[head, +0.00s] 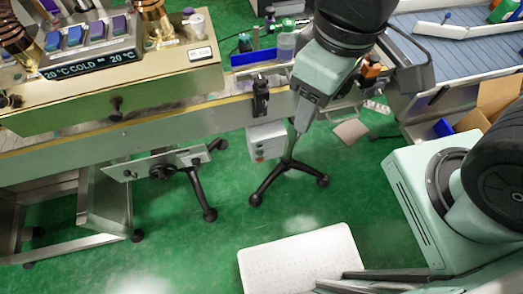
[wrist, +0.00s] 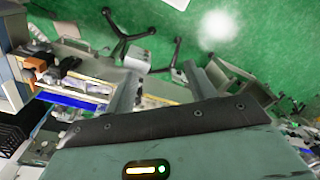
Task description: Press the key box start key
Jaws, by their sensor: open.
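The key box is a small pale grey box (head: 267,142) on a dark-legged stand, below the front edge of the machine bench. Small marks, one reddish, show low on its front in the head view; I cannot tell which is the start key. In the wrist view the box (wrist: 138,60) lies beyond my fingers, near the left one, with its keys not readable. My gripper (head: 302,118) points down, just right of the box in the head view. In the wrist view its fingers (wrist: 161,72) stand apart with nothing held. Whether a finger touches the box cannot be told.
The brass-coloured machine (head: 110,85) with a temperature display stands left. A black clamp (head: 260,95) sits on the bench edge above the box. A blue tray (head: 254,57) is behind. A conveyor (head: 455,45) and cardboard box (head: 495,100) are right. Green floor (head: 200,245) is open in front.

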